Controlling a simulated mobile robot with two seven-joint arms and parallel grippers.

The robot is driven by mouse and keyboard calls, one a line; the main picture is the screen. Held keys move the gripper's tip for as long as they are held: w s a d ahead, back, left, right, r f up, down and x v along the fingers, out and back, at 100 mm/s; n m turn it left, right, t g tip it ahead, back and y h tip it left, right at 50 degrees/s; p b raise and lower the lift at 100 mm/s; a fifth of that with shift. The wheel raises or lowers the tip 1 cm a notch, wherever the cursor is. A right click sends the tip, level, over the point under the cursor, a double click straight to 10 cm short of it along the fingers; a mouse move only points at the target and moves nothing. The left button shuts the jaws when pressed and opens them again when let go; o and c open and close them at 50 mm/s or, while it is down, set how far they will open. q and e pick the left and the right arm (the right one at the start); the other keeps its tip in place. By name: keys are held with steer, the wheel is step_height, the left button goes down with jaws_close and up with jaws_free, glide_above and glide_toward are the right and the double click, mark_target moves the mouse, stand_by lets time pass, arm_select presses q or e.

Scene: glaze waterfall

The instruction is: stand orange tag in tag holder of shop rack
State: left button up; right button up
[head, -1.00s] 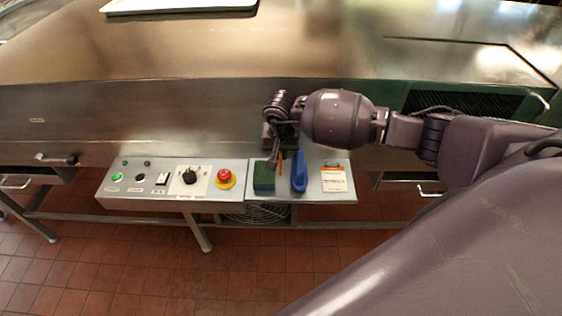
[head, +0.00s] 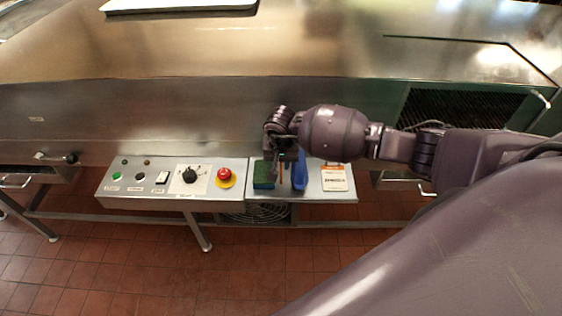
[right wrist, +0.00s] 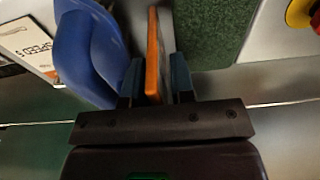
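The orange tag (right wrist: 152,50) is a thin upright strip in the right wrist view, seen edge-on. In the head view only a sliver of it shows below my right gripper (head: 276,158). In the right wrist view the two fingers of my right gripper (right wrist: 156,82) are on either side of the tag's near end. They are apart, with a narrow grey gap between the tag and the right-hand finger, so the gripper looks open around it. My left gripper is not in view. I cannot make out a tag holder or the shop rack.
A green sponge-like block (head: 264,173) and a blue object (head: 299,172) stand close on both sides of the tag. A white and orange card (head: 334,178) lies to the right. A control panel with a red button (head: 225,174) is to the left. A large metal machine stands behind.

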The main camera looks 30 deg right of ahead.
steer(key=shift+o, duration=0.7)
steer(key=shift+r, duration=0.2)
